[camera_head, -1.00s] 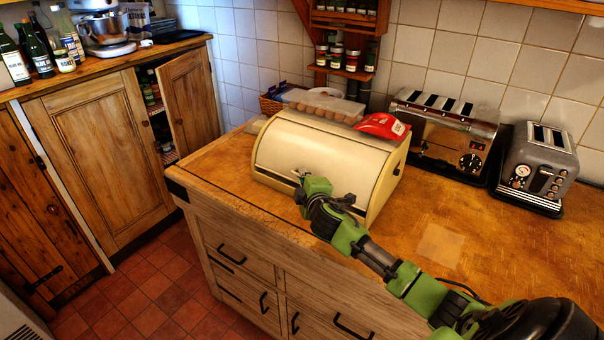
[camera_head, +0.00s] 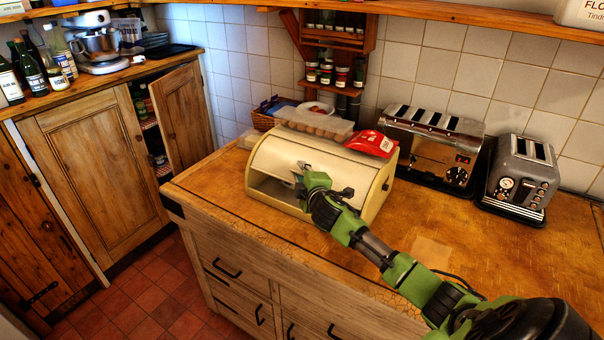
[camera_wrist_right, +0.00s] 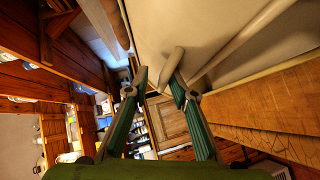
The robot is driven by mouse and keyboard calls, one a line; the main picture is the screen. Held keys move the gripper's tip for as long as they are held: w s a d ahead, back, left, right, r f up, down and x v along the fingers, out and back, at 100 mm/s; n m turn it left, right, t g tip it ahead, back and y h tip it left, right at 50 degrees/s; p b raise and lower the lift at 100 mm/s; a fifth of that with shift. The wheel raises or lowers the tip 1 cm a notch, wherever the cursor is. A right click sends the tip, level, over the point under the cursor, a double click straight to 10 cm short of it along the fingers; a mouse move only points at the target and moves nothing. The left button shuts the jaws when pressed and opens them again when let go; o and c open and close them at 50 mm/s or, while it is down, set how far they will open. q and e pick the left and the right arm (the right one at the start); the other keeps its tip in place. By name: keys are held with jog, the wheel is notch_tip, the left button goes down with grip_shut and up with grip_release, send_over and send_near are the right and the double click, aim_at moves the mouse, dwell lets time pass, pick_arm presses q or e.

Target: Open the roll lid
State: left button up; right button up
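The cream bread bin (camera_head: 371,201) stands on the wooden worktop. Its roll lid (camera_head: 290,153) is partly raised, with an open gap (camera_head: 272,188) below its edge showing the inside. My right gripper (camera_head: 303,172) is at the front of the lid, by its lower edge. In the right wrist view, the two fingers (camera_wrist_right: 158,76) are apart with a gap between their tips. The pale lid handle (camera_wrist_right: 171,64) lies against the right-hand finger. The head view does not show the fingertip contact clearly. My left gripper is not in view.
An egg box (camera_head: 313,121) and a red packet (camera_head: 372,143) lie on or just behind the bin's top. A long toaster (camera_head: 431,146) and a grey toaster (camera_head: 520,180) stand to the right. The worktop is clear in front of them.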

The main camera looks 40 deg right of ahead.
jog(key=shift+s+f, duration=0.1)
jog(key=shift+f, duration=0.1)
jog(key=v, duration=1.2)
jog(key=shift+r, duration=0.2)
